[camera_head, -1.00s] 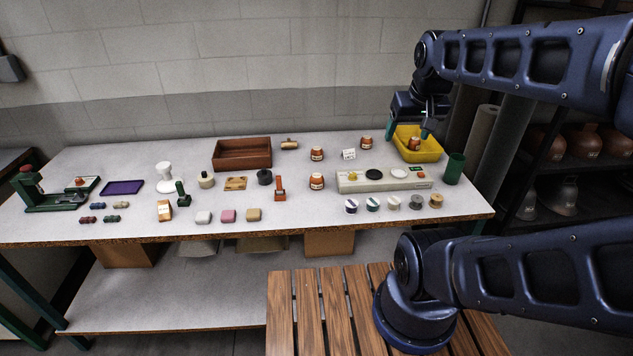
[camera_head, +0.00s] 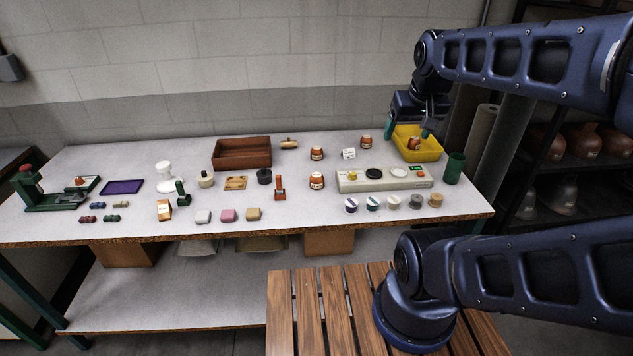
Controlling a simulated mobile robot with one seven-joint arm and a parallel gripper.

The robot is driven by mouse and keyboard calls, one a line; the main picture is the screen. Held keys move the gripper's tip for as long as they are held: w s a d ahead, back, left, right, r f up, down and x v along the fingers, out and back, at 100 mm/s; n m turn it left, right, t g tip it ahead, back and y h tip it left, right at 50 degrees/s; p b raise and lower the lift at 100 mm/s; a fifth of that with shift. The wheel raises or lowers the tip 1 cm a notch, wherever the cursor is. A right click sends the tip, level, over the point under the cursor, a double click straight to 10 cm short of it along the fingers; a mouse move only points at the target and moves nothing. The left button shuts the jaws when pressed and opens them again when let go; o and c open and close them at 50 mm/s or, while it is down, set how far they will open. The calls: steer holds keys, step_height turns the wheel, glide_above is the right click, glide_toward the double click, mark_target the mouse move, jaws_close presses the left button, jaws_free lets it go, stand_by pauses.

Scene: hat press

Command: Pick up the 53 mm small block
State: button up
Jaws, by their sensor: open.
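I cannot tell from this view which is the 53 mm block. My gripper (camera_head: 407,132) is at the back right, over the yellow bin (camera_head: 432,152), far from these blocks. Its teal fingertips are apart, with nothing visible held between them. An orange-brown jar (camera_head: 414,143) sits in the bin below the fingers.
A brown tray (camera_head: 242,154) stands at the back, with jars (camera_head: 317,153) to its right. A control box (camera_head: 350,184) and a green cup (camera_head: 454,168) stand at the right. Spools (camera_head: 393,202) line the front right. A green press (camera_head: 52,201) is at the far left.

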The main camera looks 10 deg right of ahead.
steer(key=shift+w, duration=0.1)
steer(key=n+g+h, duration=0.4)
steer(key=n+h, duration=0.1)
steer(key=n, duration=1.4)
glide_above(315, 175)
steer(key=a, duration=0.3)
step_height(315, 175, down, 25)
steer(key=shift+y, duration=0.3)
steer(key=x, duration=0.5)
steer(key=shift+s+d+f, duration=0.1)
steer(key=shift+s, duration=0.15)
steer(key=shift+x, duration=2.65)
steer(key=c, duration=1.1)
steer(key=shift+o, duration=0.2)
